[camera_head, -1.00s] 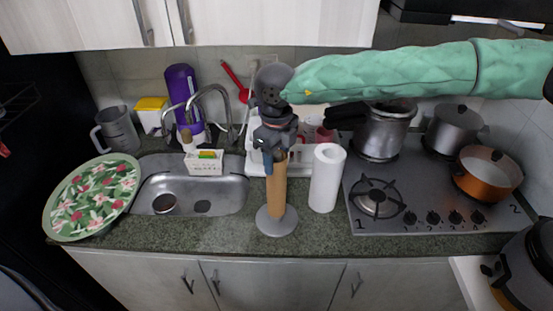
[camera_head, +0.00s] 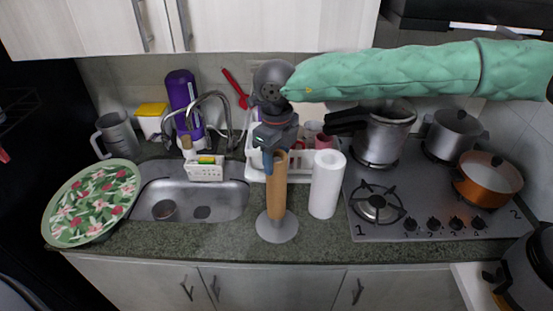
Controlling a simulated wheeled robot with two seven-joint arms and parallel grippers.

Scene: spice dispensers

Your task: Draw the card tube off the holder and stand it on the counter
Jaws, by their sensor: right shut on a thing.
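The brown card tube (camera_head: 277,195) stands upright around the post of the holder, whose round grey base (camera_head: 277,230) rests on the counter (camera_head: 220,237). A little grey shows between the tube's lower end and the flat of the base. My right gripper (camera_head: 275,158) comes down from above and is shut on the tube near its top. The gripper partly hides the tube's upper end. My left gripper is not in view.
A white paper roll (camera_head: 326,185) stands close to the right of the tube. The stove (camera_head: 430,215) with pots lies further right, the sink (camera_head: 215,195) to the left. A white dish rack (camera_head: 299,160) is behind. Counter left of the base is clear.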

